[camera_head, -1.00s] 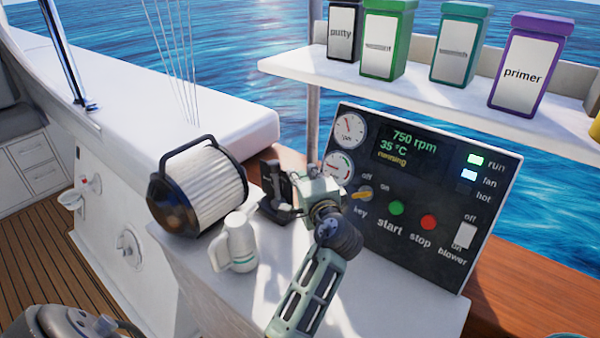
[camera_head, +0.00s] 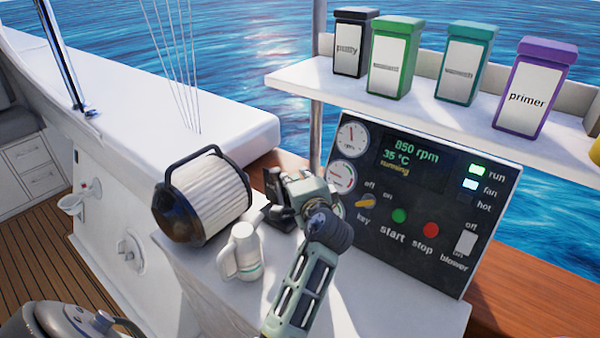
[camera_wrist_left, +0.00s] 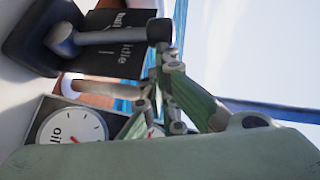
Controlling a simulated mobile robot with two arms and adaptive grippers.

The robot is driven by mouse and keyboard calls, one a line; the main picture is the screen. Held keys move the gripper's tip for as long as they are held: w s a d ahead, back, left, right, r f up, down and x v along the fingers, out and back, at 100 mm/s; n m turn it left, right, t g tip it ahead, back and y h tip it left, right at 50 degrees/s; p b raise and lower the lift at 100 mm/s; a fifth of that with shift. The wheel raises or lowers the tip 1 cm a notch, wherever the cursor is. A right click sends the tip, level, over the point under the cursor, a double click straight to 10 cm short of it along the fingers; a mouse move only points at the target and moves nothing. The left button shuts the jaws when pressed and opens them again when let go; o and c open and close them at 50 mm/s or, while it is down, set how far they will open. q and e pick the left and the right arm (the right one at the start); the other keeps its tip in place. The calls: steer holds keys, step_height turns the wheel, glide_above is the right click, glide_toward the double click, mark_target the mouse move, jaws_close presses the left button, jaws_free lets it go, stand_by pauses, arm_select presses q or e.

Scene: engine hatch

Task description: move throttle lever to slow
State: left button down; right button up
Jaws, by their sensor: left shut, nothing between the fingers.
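The throttle lever (camera_wrist_left: 110,38) shows in the left wrist view as a grey rod with a dark round end, on a dark base. Behind it is a black plate (camera_wrist_left: 125,62) with the words "half" and "idle"; no "slow" mark is readable. In the head view the throttle unit (camera_head: 272,184) is a small black block on the white console, and its lever is largely hidden by my gripper. My left gripper (camera_head: 284,203) is shut and empty, close beside the lever; whether they touch is unclear. Its green fingers (camera_wrist_left: 155,95) show in the wrist view. My right gripper is not in view.
The control panel (camera_head: 436,200) stands right of my gripper and reads 850 rpm, running. A shelf (camera_head: 415,103) with labelled tins hangs above the panel.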

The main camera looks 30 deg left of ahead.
arm_select(q)
steer(key=a+p, duration=0.2)
steer(key=a+h+p, duration=0.1)
steer(key=p, duration=0.1)
steer(key=shift+w+a+r+n+g, duration=0.1)
steer(key=shift+a+r+n+g, duration=0.1)
steer(key=shift+r+n+g, duration=0.1)
